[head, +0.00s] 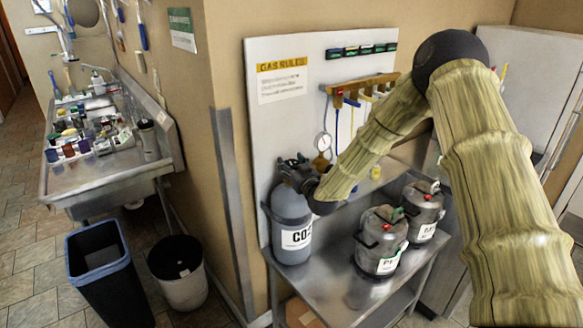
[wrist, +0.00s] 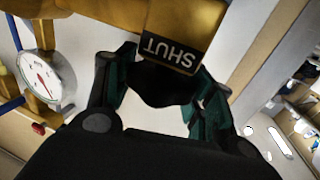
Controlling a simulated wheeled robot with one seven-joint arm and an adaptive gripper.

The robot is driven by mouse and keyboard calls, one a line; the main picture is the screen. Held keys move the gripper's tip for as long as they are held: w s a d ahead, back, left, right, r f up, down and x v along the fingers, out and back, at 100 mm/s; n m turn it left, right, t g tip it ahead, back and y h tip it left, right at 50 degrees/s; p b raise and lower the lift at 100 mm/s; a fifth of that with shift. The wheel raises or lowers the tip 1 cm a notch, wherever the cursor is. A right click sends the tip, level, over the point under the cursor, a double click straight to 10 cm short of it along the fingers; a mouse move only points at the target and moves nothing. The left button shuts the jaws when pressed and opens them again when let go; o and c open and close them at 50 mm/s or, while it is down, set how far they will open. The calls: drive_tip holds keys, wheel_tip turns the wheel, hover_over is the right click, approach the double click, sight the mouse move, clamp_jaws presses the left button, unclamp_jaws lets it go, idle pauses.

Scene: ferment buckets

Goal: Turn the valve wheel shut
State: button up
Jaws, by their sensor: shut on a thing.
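A grey CO2 gas cylinder (head: 291,218) stands upright at the left end of the metal bench. My gripper (head: 293,166) is at its top, where the valve sits; my arm and gripper hide most of the valve in the head view. In the wrist view my gripper (wrist: 163,92) has its dark green fingers closed on both sides of a black valve wheel (wrist: 165,84). A black label reading SHUT (wrist: 170,50) lies just beyond the wheel, upside down in this view. How far the wheel is turned cannot be told.
A round pressure gauge (wrist: 43,80) is close to my gripper, with a red knob (wrist: 38,128) below it. Two steel kegs (head: 381,240) stand on the bench (head: 345,300) right of the cylinder. A gas rules board (head: 282,75) is behind. Bins stand on the floor at left.

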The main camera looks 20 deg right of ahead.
drive_tip(key=shift+r, duration=0.15)
drive_tip(key=o, duration=1)
drive_tip(key=s, duration=0.4)
drive_tip(key=s+d, duration=0.1)
drive_tip(key=s, duration=0.7)
drive_tip(key=shift+d, duration=0.2)
